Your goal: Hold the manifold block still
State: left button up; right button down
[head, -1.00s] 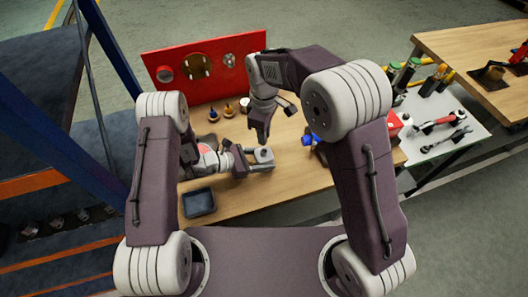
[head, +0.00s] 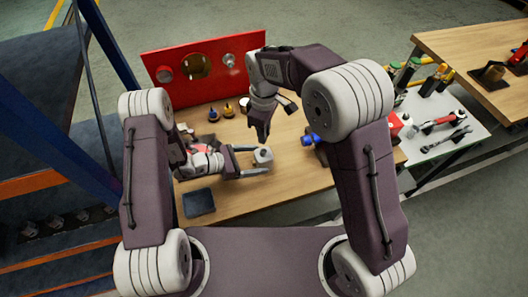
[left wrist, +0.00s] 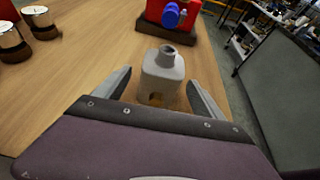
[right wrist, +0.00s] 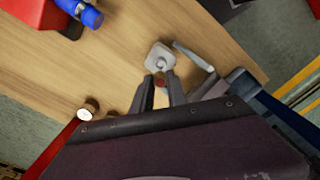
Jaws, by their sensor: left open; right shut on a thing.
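The manifold block, a grey block with a round neck on top, stands on the wooden table in the head view (head: 263,157). In the left wrist view the block (left wrist: 163,74) shows a brass-coloured port facing me. My left gripper (head: 245,161) is open, its fingers spread to either side of the block with visible gaps. My right gripper (head: 261,138) points down just behind the block. In the right wrist view its fingers (right wrist: 160,88) are shut on a small, dark red thing, largely hidden, close to the block (right wrist: 160,57).
A dark tray (head: 199,203) lies at the table's front left. A red panel (head: 205,66) stands at the back, with small dark and brass pieces (head: 228,110) before it. Bare table lies in front of the block.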

pick_arm(q)
jog(key=v, duration=0.8)
jog(key=shift+s+a+r, duration=0.1)
jog(key=shift+s+a, duration=0.05)
jog(key=shift+a, duration=0.2)
jog(key=shift+d, duration=0.1)
